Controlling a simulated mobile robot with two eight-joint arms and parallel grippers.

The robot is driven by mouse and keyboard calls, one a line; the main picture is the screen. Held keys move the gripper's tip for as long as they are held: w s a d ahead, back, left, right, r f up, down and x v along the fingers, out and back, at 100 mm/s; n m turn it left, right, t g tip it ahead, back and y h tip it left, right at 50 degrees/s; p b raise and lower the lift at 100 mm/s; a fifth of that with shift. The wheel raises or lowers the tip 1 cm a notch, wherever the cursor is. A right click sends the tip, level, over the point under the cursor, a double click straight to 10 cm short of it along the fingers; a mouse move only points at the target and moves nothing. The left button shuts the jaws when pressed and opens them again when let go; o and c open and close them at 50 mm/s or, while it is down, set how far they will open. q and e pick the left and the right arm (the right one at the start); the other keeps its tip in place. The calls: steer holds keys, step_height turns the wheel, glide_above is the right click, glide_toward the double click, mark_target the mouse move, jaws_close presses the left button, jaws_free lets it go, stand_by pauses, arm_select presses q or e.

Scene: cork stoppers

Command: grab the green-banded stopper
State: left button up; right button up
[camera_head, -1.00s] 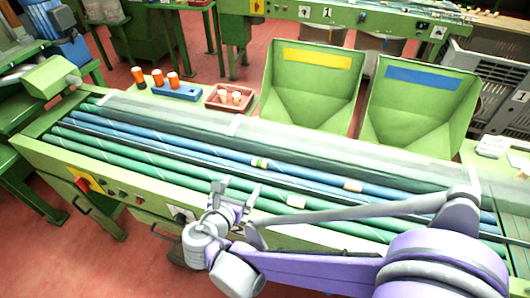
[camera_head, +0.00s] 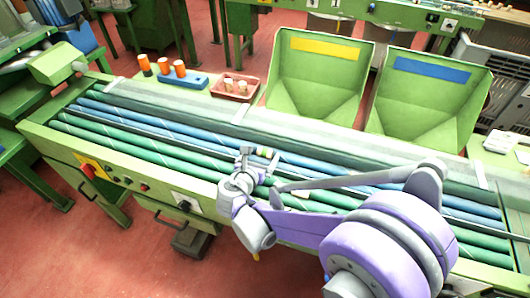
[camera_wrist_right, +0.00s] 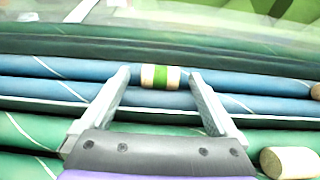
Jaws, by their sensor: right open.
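The green-banded stopper (camera_wrist_right: 161,77) is a pale cork with a green band round its middle. It lies on its side on a blue roller of the green machine. In the head view it (camera_head: 265,151) shows small and partly covered by my gripper. My right gripper (camera_wrist_right: 159,80) is open. In the wrist view its two fingertips appear to the left and right of the stopper, with gaps on both sides. I cannot tell whether the tips are level with it in depth. My left gripper is not in view.
A plain cork (camera_wrist_right: 290,162) lies on a green roller at lower right, and another (camera_wrist_right: 315,91) at the right edge. A clear cover (camera_head: 300,132) runs behind the rollers. Two green bins (camera_head: 318,80) and a reddish tray (camera_head: 257,92) with corks stand beyond.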

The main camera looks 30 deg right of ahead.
steer(key=c, duration=1.4)
